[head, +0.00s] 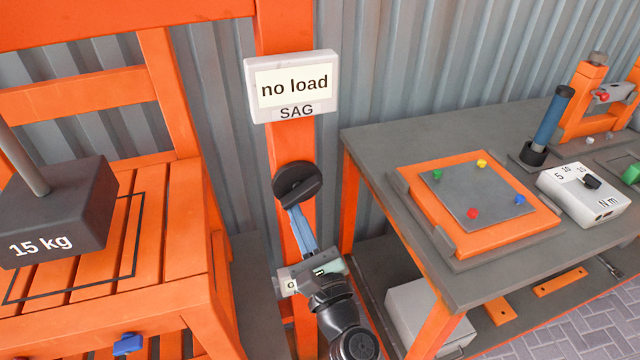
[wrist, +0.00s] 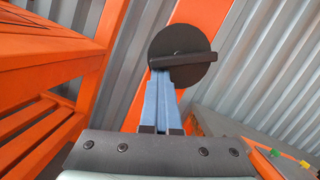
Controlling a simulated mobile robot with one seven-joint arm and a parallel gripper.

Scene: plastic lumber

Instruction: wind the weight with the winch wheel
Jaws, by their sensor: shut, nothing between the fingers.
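The winch wheel (head: 297,183) is a black disc with a raised bar, on the orange post below the sign; it also shows in the wrist view (wrist: 195,42). My gripper (head: 294,212) has its blue fingers shut and empty, with the tips at the wheel's lower edge. In the wrist view the fingertips (wrist: 161,75) overlap the left end of the bar; I cannot tell whether they touch it. The dark weight (head: 62,212) marked "15 kg" is over the orange chair's seat at left, with a grey rod rising from it. I cannot tell whether it rests there.
The sign (head: 292,86) reads "no load SAG". The orange slatted chair (head: 172,240) has a black outline on its seat and a blue knob (head: 128,343) in front. A grey workbench (head: 390,148) at right holds an orange plate (head: 420,205) and a white box (head: 580,198).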

